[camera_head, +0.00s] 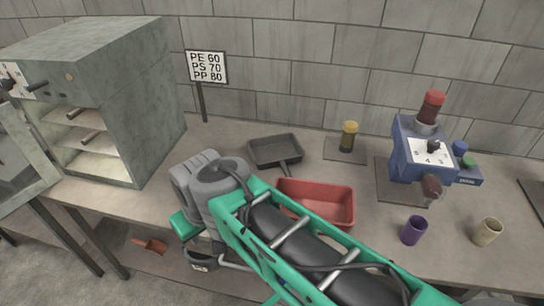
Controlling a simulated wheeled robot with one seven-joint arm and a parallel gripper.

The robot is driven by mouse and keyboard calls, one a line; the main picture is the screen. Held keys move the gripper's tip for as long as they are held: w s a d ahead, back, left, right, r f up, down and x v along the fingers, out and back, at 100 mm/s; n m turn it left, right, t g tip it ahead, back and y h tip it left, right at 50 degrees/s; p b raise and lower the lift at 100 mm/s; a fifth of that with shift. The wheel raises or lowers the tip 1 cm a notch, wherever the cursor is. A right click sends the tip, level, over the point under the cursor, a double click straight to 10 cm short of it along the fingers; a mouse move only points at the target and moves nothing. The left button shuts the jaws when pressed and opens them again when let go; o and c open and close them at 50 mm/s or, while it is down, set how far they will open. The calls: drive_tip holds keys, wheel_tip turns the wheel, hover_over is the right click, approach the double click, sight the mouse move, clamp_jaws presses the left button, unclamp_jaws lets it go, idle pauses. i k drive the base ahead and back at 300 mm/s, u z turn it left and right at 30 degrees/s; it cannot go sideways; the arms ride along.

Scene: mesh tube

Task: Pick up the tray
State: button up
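Two tray-like things lie on the bench, and I cannot tell which one is meant. A dark grey shallow tray (259,161) with a handle at its front right lies near the middle, close to the back wall. A red rectangular tray (337,210) with raised walls lies in front and to the right of it, and looks empty. My green and black arm covers part of the red tray's front left side. My gripper cannot be made out in this view.
An oven (140,110) stands open at the left with shelves inside. A sign (207,67) stands behind. A yellow-topped item (349,136), a blue machine (408,155), a purple cup (413,231) and a beige cup (487,232) stand to the right. A red scoop (150,246) lies below the bench.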

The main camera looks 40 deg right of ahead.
sight(280, 151)
drive_tip(key=u, duration=0.7)
drive_tip(key=i, duration=0.95)
drive_tip(key=u, duration=0.1)
